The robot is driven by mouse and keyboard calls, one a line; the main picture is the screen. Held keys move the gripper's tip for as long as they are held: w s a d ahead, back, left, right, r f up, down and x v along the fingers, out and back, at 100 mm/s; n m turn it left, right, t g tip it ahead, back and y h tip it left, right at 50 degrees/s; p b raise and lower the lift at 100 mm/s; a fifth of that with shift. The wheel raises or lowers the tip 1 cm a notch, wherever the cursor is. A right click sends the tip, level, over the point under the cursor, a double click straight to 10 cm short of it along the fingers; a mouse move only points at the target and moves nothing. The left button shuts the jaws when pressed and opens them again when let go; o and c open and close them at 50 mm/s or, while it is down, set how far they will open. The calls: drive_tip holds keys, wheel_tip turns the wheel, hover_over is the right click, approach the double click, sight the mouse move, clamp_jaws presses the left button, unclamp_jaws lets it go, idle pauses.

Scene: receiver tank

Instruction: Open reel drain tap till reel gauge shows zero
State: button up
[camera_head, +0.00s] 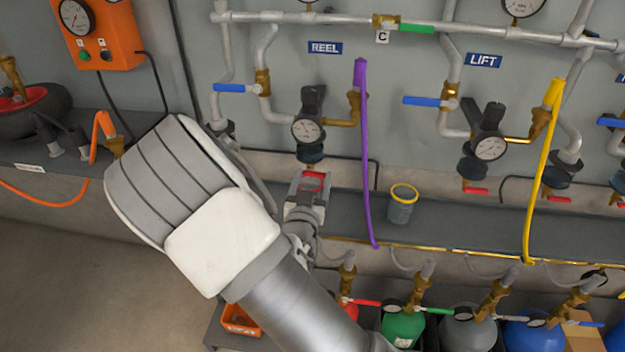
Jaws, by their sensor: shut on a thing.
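The blue REEL label (325,48) marks the left regulator line on the wall. Below it hangs the round reel gauge (307,131), with a white face and a needle too small to read surely. A dark bowl (309,153) sits under the gauge. The red handle of the reel drain tap (313,175) shows just below that bowl. My gripper (309,186) reaches up from the lower left and is shut on this red handle. The fingers partly hide the handle and the tap body, so I cannot tell how far the tap is turned.
A purple hose (363,150) hangs just right of my gripper. A grey cup with a yellow rim (402,203) stands on the dark shelf (455,225). The LIFT line, with its gauge (490,147) and red drain tap (475,190), is farther right. Coloured cylinders stand below.

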drive_tip(key=m+b, duration=0.2)
drive_tip(key=shift+f+m+b, duration=0.25)
drive_tip(key=shift+m+b, duration=0.05)
drive_tip(key=shift+m, duration=0.1)
drive_tip(key=o, duration=1.3)
drive_tip(key=s+a+p, duration=0.1)
drive_tip(key=s+p, duration=0.1)
drive_tip(key=s, duration=0.3)
drive_tip(key=s+a+p, duration=0.1)
drive_tip(key=s+p, duration=0.1)
drive_tip(key=s, duration=0.4)
drive_tip(key=s+a+p, duration=0.1)
drive_tip(key=s+p, duration=0.1)
drive_tip(key=s, duration=0.4)
drive_tip(key=shift+s+a, duration=0.1)
drive_tip(key=shift+a, duration=0.05)
drive_tip(key=shift+c, duration=0.2)
